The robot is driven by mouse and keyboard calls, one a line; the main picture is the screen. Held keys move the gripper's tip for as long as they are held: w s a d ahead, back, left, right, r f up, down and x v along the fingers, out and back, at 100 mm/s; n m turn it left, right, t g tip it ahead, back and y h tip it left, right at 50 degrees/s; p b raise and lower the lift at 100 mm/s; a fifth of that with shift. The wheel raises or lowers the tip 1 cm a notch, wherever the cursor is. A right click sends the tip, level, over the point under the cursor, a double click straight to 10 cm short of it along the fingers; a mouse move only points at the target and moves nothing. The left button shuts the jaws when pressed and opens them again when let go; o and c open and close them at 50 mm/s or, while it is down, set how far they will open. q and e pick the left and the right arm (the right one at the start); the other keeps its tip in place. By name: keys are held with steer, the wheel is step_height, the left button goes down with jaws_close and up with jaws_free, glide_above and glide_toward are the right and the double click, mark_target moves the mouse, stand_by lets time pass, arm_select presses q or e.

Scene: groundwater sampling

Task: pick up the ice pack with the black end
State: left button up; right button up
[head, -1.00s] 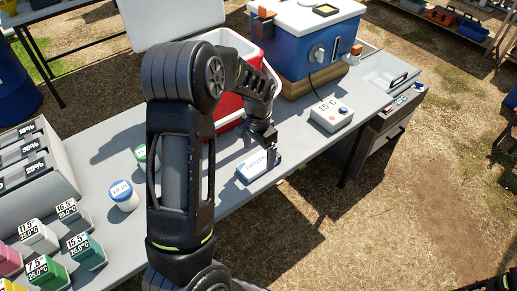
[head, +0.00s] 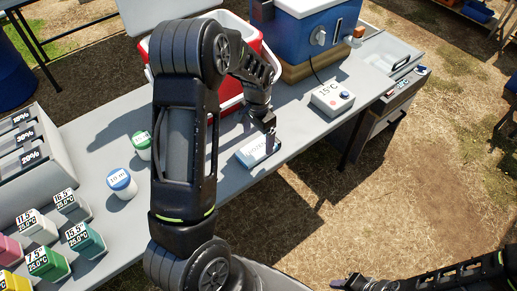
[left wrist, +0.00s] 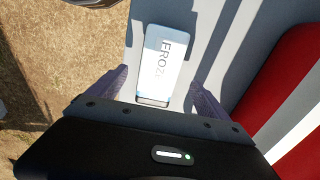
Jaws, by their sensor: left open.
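The ice pack (head: 256,152) is a small white-and-blue slab with lettering, lying flat near the table's front edge. In the left wrist view the ice pack (left wrist: 168,58) has a dark end at the bottom, towards my gripper's palm. My left gripper (head: 268,131) is just above the ice pack. In the left wrist view its fingers (left wrist: 158,95) are spread to either side of the pack's dark end, with gaps on both sides, holding nothing. My right gripper (head: 352,284) shows at the bottom edge, too small and cut off to judge.
A red and white cooler (head: 230,30) stands behind my left arm. A 15°C box (head: 332,98) and a blue cooler (head: 300,45) are to the right.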

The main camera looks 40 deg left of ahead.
mark_target(258, 147)
arm_select(q)
steer(key=shift+w+f+p, duration=0.1)
steer(key=shift+f+p, duration=0.65)
steer(key=shift+f, duration=1.85)
steer(key=c, duration=1.8)
